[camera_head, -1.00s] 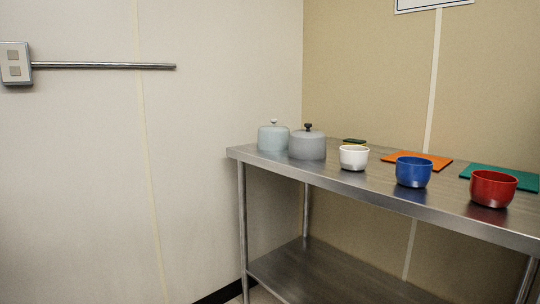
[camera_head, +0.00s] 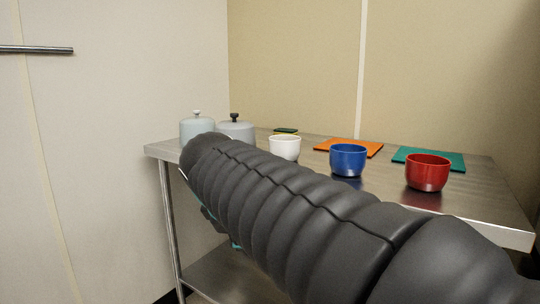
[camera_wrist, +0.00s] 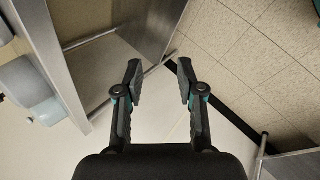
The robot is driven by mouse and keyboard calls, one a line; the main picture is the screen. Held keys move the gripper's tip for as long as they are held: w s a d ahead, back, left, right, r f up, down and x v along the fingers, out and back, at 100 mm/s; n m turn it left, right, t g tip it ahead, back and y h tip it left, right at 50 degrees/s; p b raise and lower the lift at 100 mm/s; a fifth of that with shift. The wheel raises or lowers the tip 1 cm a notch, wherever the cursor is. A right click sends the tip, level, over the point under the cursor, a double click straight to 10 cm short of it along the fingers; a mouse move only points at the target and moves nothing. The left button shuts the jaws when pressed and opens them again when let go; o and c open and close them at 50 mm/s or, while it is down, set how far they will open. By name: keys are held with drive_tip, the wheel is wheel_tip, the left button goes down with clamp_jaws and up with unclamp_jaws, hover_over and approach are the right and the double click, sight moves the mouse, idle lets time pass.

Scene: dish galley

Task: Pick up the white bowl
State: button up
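The white bowl (camera_head: 285,149) stands upright on the metal table (camera_head: 480,200), between a grey lidded pot and the blue bowl in the head view. My arm crosses in front of the table and passes just below the bowl in the picture. The bowl does not show in the wrist view. My gripper (camera_wrist: 160,82) is open and empty there, its two fingers spread apart over the floor and wall beside the table. In the head view the gripper is mostly hidden by the arm.
A blue bowl (camera_head: 348,160) and a red bowl (camera_head: 428,172) stand to the right. An orange mat (camera_head: 350,146) and a teal mat (camera_head: 440,159) lie behind them. A pale blue lidded pot (camera_head: 196,127) and a grey lidded pot (camera_head: 237,130) stand left.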

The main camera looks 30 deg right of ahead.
drive_tip(key=w+d+r+n+h+b, duration=0.1)
drive_tip(key=w+d+r+n+h, duration=0.3)
drive_tip(key=w+d+r+n, duration=0.35)
drive_tip(key=n+g+h+b, duration=0.1)
drive_tip(key=n+g+h, duration=0.1)
drive_tip(key=n+h, duration=0.15)
approach(298, 141)
drive_tip(key=shift+h, duration=0.35)
drive_tip(key=x, duration=0.3)
drive_tip(key=b+x, duration=0.1)
drive_tip(key=x, duration=0.5)
drive_tip(key=shift+w+f+b, duration=0.25)
drive_tip(key=shift+w+b, duration=0.05)
drive_tip(key=shift+b, duration=0.05)
drive_tip(key=shift+a, duration=0.1)
clamp_jaws()
